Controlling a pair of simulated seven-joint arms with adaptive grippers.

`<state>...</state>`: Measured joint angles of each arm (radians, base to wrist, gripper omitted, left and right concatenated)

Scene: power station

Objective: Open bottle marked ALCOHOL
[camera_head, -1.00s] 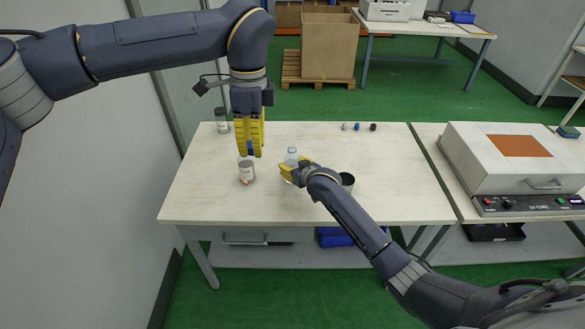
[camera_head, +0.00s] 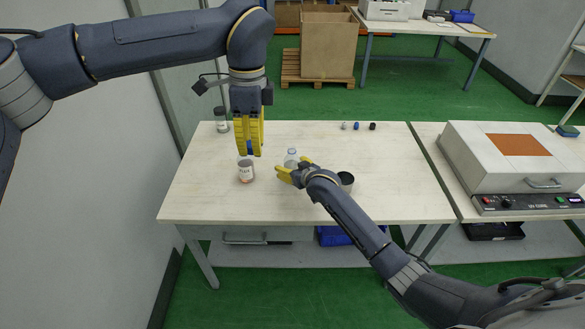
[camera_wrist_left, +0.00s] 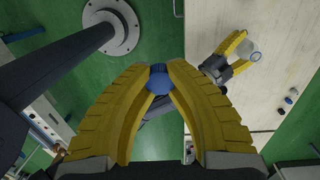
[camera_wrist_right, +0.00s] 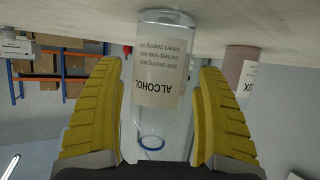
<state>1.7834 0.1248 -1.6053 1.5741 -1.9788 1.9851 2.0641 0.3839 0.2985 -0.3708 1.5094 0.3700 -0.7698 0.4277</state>
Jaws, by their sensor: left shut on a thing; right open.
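The bottle marked ALCOHOL (camera_wrist_right: 160,75) is clear with a white label and a blue ring at its uncapped neck. It stands upright on the table and also shows in the head view (camera_head: 291,155). My right gripper (camera_head: 295,167) is open, with one finger on each side of the bottle and gaps showing in the right wrist view (camera_wrist_right: 160,115). My left gripper (camera_head: 250,152) is shut on a blue cap (camera_wrist_left: 159,83), held at its fingertips above the table, left of the bottle.
A labelled jar (camera_head: 246,171) stands left of the bottle. A dark-lidded jar (camera_head: 221,121) stands at the back left. Small caps (camera_head: 357,126) lie at the back. The table's (camera_head: 400,185) right side is clear.

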